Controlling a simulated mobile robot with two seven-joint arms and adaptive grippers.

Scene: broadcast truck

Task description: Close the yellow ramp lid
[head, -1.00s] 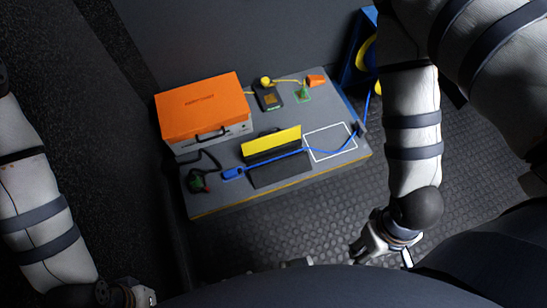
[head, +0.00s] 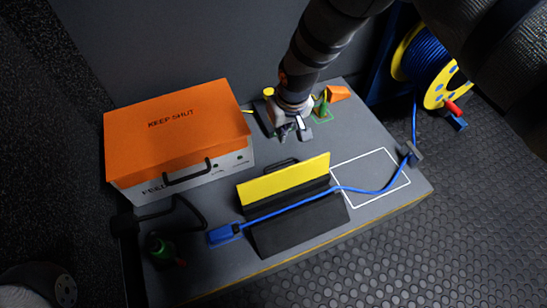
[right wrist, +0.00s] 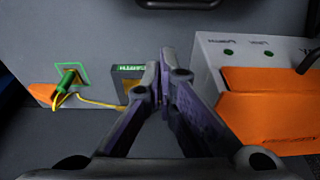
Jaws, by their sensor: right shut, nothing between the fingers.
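The yellow ramp lid (head: 284,180) stands raised at the back of the black cable ramp (head: 300,225) in the head view. A black handle (head: 282,162) shows behind its upper edge. A blue cable (head: 290,204) crosses the ramp in front of the lid and ends in a blue connector (head: 222,236) at left. My right gripper (head: 288,134) is shut and empty, behind the lid and apart from it. Its closed fingers also show in the right wrist view (right wrist: 160,80). My left gripper is out of view.
An orange-topped case (head: 178,125) stands left of my right gripper. A small dark device (head: 262,113), a green plug (head: 322,108) and an orange piece (head: 338,93) lie behind or beside it. A white outlined rectangle (head: 372,170) is right of the ramp. A cable reel (head: 432,70) stands far right.

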